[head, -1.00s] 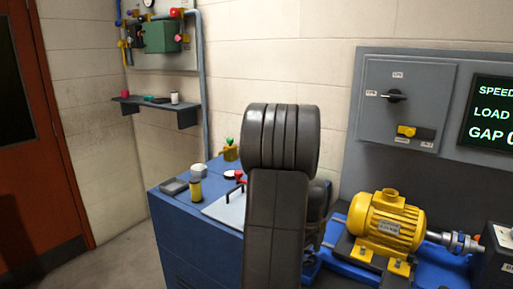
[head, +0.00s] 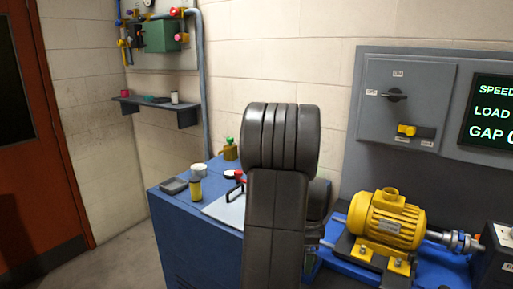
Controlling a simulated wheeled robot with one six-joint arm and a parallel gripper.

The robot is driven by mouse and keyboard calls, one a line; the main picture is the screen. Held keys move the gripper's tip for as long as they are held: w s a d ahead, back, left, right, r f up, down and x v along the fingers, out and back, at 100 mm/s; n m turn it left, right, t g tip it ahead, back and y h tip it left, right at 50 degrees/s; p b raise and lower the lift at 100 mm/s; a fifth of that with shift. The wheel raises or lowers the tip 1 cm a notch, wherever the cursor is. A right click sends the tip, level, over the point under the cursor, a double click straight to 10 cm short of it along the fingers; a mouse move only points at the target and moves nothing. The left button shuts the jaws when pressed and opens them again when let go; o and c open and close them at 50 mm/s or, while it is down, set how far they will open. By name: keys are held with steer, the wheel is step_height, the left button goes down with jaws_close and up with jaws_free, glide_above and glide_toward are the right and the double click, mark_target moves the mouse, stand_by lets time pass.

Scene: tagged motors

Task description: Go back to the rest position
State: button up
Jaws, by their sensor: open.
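My black arm stands upright in the middle of the head view, its ribbed elbow at the top. Part of my wrist shows just right of the arm. A small part of my gripper (head: 314,241) shows below it, beside the blue motor bed, and the arm hides most of the rest. The gripper is open. I see nothing held in the part that shows. The yellow motor (head: 387,219) sits on its bed to the right, apart from the gripper.
A blue cabinet (head: 182,225) on the left carries a white cup (head: 199,170), a yellow can (head: 195,190) and a grey plate with a red-knobbed handle. A grey control panel (head: 376,72) and a screen (head: 493,112) stand behind the motor. The floor at left is clear.

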steer(key=n, duration=0.6)
steer(key=shift+n, duration=0.4)
steer(key=shift+r, duration=0.1)
